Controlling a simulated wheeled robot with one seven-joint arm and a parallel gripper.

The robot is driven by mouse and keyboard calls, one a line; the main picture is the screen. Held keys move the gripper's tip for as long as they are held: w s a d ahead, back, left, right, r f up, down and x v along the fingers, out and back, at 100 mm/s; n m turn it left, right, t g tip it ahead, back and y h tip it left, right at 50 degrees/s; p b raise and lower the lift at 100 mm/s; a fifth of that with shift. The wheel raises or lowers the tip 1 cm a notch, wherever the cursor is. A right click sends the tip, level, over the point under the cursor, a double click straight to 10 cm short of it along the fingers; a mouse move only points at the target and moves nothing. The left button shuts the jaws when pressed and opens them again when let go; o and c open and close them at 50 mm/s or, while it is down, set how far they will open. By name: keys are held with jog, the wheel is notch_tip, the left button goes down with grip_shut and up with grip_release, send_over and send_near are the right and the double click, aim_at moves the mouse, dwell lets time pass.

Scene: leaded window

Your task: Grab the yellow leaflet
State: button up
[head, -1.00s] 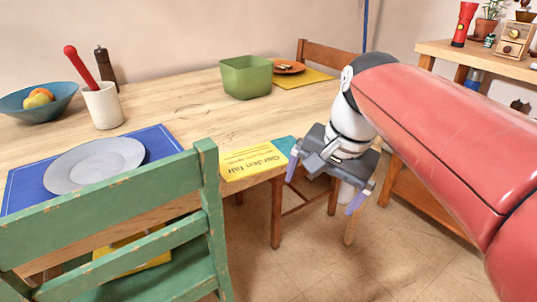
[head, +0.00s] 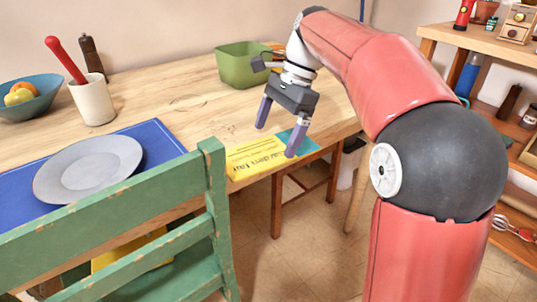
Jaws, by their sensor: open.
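The yellow leaflet (head: 253,157), with "Garden fair" printed on it, lies flat at the front edge of the wooden table. A teal piece (head: 303,143) lies at its right end; I cannot tell whether it is part of the leaflet or a separate sheet. My gripper (head: 276,142) is open and empty, pointing down. Its two fingers are apart, one over the table behind the leaflet and one by the teal piece. I cannot tell how high the fingertips are above the leaflet.
A green chair (head: 212,200) stands close in front, left of the leaflet. A grey plate (head: 88,170) lies on a blue mat (head: 162,144). A green bin (head: 238,72) stands behind my gripper. A cream pot (head: 92,101) and blue bowl (head: 38,104) stand at the left.

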jog(key=shift+x, duration=1.15)
jog(key=c, duration=0.7)
jog(key=shift+r, duration=0.15)
